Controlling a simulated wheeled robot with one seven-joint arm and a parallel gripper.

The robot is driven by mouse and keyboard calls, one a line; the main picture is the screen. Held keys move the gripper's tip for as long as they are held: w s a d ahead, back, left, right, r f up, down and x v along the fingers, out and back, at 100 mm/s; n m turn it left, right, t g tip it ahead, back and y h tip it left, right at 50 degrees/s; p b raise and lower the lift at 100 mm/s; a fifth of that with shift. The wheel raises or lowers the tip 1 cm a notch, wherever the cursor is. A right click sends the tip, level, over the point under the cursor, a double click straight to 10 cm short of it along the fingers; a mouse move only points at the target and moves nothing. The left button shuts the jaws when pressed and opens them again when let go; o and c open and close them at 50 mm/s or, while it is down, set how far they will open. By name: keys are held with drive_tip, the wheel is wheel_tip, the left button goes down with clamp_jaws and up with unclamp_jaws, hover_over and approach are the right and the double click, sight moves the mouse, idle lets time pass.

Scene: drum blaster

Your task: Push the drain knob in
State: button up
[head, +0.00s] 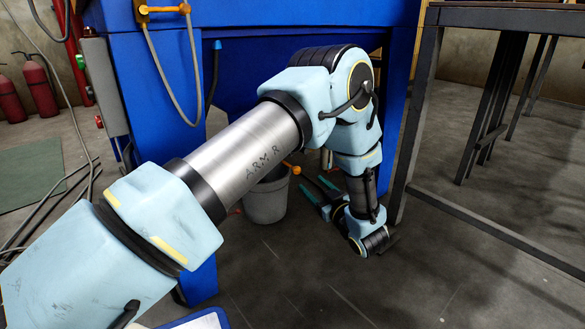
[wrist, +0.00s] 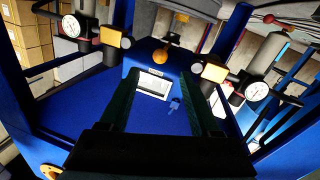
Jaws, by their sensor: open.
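An orange ball-shaped knob (head: 291,166), which looks like the drain knob, shows in the head view under the blue machine, just above a grey bucket. In the wrist view an orange knob (wrist: 160,56) sits on a dark stem in front of the blue housing, beyond my fingertips and roughly midway between them. My gripper (head: 311,184) is low near the floor, right of the bucket, with its two green fingers apart and pointing up and left toward the knob. My gripper (wrist: 161,75) is open and empty. I cannot tell the exact gap to the knob.
The grey bucket (head: 265,203) stands close left of my gripper. The blue machine (head: 158,100) rises behind my arm. A dark metal table frame (head: 416,110) stands close on the right. Pressure gauges (wrist: 70,26) flank the wrist view.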

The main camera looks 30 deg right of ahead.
sight(299, 173)
drive_tip(key=w+b, duration=0.4)
drive_tip(key=w, duration=0.5)
drive_tip(key=shift+w+f+b, duration=0.1)
drive_tip(key=shift+w+b, duration=0.15)
drive_tip(key=shift+b, duration=0.05)
drive_tip(key=shift+w, duration=0.45)
clamp_jaws()
idle(0.6)
